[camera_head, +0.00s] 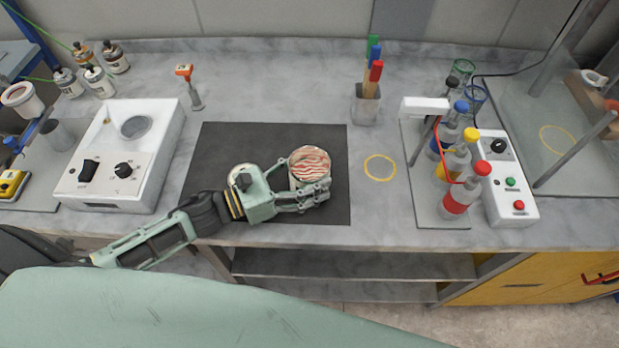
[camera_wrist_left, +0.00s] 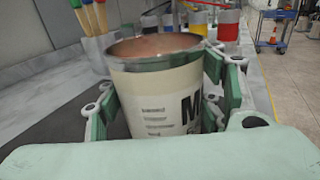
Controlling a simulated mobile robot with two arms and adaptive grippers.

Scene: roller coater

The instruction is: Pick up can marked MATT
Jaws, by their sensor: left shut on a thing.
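The can (camera_head: 309,163) has a cream label with a large black "M" and smaller lines of text; the rest of the word is hidden by a finger. It also fills the middle of the left wrist view (camera_wrist_left: 155,95). Its top shows reddish-brown, with pale streaks in the head view. My left gripper (camera_head: 312,192) is shut on the can, with fingers on both sides, over the dark mat (camera_head: 215,160). I cannot tell whether the can touches the mat. My right gripper is not in view.
A white hotplate-like device (camera_head: 125,155) stands left of the mat. Bottles with coloured caps (camera_head: 460,160) and a white button box (camera_head: 507,180) stand at the right. The bench around the yellow ring (camera_head: 380,168) is clear.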

